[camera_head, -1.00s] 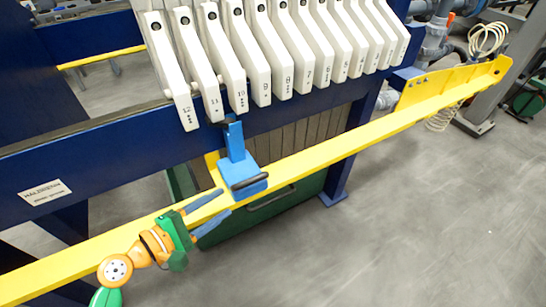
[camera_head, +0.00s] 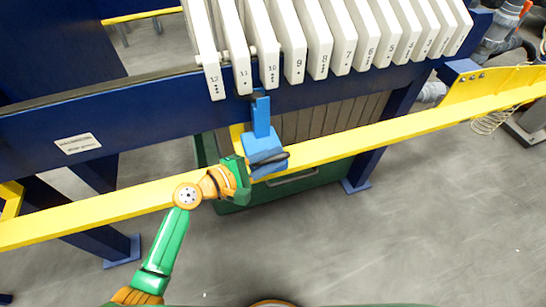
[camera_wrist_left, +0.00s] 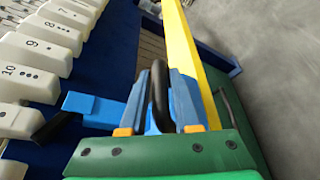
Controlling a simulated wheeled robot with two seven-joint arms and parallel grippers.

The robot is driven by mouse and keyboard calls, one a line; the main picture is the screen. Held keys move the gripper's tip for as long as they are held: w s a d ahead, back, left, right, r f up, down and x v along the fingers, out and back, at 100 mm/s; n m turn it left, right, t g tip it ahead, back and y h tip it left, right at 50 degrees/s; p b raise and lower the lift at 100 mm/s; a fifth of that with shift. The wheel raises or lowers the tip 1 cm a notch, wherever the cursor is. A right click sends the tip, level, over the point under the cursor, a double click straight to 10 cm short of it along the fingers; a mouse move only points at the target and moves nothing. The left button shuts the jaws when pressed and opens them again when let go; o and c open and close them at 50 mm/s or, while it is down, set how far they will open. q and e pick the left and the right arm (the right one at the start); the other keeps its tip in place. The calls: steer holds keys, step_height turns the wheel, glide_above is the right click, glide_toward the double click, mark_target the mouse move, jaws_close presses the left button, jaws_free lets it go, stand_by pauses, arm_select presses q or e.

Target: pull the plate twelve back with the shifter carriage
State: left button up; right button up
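The plate twelve (camera_head: 204,50) is the leftmost white plate in the head view, marked 12, close beside plate 11 (camera_head: 234,50). The blue shifter carriage (camera_head: 262,142) sits on the yellow rail, its upright arm (camera_head: 261,115) reaching up near plates 11 and 10. The carriage has a black handle (camera_wrist_left: 158,95). My left gripper (camera_wrist_left: 160,90) is at the handle, one finger on each side of it, and looks open; whether the fingers touch it is unclear. In the head view the left fingers are mostly hidden behind the gripper body and carriage. My right gripper is not in view.
The yellow rail (camera_head: 400,130) runs along the front of the dark blue press beam (camera_head: 150,112). Further plates stand in a row to the right. A green bin (camera_head: 310,185) is below the rail. The grey floor in front is clear.

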arm_select(q)
jaws_close()
stand_by(1.1)
